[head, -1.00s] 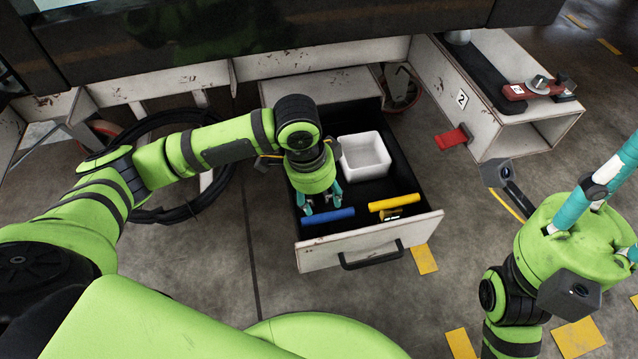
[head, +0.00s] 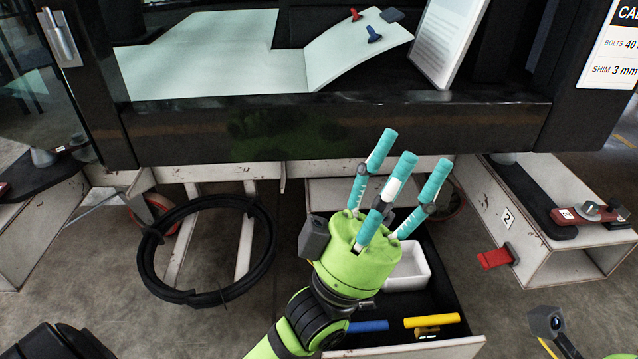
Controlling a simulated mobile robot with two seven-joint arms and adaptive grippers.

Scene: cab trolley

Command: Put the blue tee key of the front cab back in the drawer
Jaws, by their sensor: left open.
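A small blue T-shaped piece (head: 374,34), which looks like the blue tee key, lies on a white sloping panel (head: 350,50) inside the cab. The open drawer (head: 455,350) is below the cab, partly hidden by my left arm. It holds a white bin (head: 412,272), a blue bar (head: 368,326) and a yellow bar (head: 432,320). My left gripper (head: 391,172) is open and empty. Its teal fingers point up in front of the cab's sill, below the blue piece and apart from it. Of my right arm only a part shows at the bottom right; its fingers are out of view.
A small red piece (head: 354,14) and a dark block (head: 392,15) lie near the blue piece. The cab's dark sill (head: 220,130) runs across the front. A white sheet (head: 440,40) leans at the right of the opening. A black hose coil (head: 150,250) is at the left.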

